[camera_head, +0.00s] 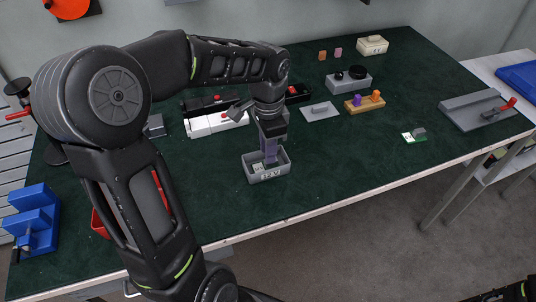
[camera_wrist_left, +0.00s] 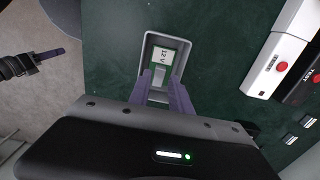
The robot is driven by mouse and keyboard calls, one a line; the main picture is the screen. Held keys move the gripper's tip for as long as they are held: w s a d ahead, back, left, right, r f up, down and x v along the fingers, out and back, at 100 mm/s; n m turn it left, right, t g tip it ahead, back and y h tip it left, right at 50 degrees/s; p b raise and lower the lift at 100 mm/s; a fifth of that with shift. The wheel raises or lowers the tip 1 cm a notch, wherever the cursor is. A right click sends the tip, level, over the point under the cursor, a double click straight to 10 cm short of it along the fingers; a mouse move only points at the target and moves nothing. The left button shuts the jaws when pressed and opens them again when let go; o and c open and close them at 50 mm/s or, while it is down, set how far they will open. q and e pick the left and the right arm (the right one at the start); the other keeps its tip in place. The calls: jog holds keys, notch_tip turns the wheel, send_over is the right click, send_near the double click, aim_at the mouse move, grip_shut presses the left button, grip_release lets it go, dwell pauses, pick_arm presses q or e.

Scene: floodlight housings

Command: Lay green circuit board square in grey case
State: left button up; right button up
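The grey case (camera_head: 281,168) sits on the green mat in the middle of the table, with a 12 V label on its front; it also shows in the left wrist view (camera_wrist_left: 147,50). A green circuit board with a white 12 V label (camera_wrist_left: 161,56) is inside the case, its outline roughly in line with the walls. My left gripper (camera_head: 270,156) points down into the case. Its purple fingers (camera_wrist_left: 161,80) close on the board's grey block. The fingers hide the board's near end, so whether it lies flat cannot be told. My right gripper (camera_wrist_left: 48,58) is away over the floor.
Another green board with a grey block (camera_head: 414,136) lies at the right. A white unit (camera_head: 216,123) stands behind the case. A grey plate (camera_head: 320,111) and grey box (camera_head: 349,83) are farther back. A blue stand (camera_head: 34,222) is at the left. The mat right of the case is clear.

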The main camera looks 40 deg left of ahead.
pick_arm(q)
notch_tip(320, 180, up, 9)
dwell(0.3)
dwell(0.5)
